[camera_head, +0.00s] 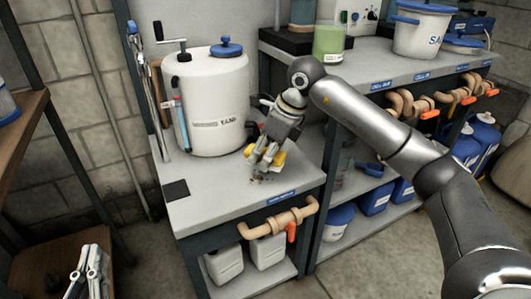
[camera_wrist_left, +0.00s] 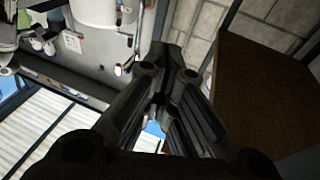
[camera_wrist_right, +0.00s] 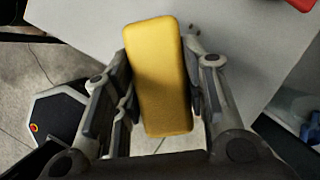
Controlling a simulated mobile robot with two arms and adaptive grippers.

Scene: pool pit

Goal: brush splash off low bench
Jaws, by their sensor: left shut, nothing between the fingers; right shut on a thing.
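The low bench (camera_head: 215,200) has a grey top with a large white tank at its back. A few small dark specks (camera_head: 257,180) lie on the top near its front right; some also show in the right wrist view (camera_wrist_right: 193,29). My right gripper (camera_head: 264,155) is shut on a yellow sponge-like block (camera_wrist_right: 160,80), low over the bench right beside the specks. In the head view the fingers partly hide the block, and I cannot tell whether it touches the top. My left gripper (camera_head: 86,272) is shut and empty, at lower left, away from the bench.
The white tank (camera_head: 212,105) with a blue cap and crank stands behind my right gripper. A black square (camera_head: 176,190) lies at the bench's left front. Pipes (camera_head: 280,220) run along its front edge. A higher counter (camera_head: 385,70) adjoins at right. A brown shelf (camera_head: 35,245) is at left.

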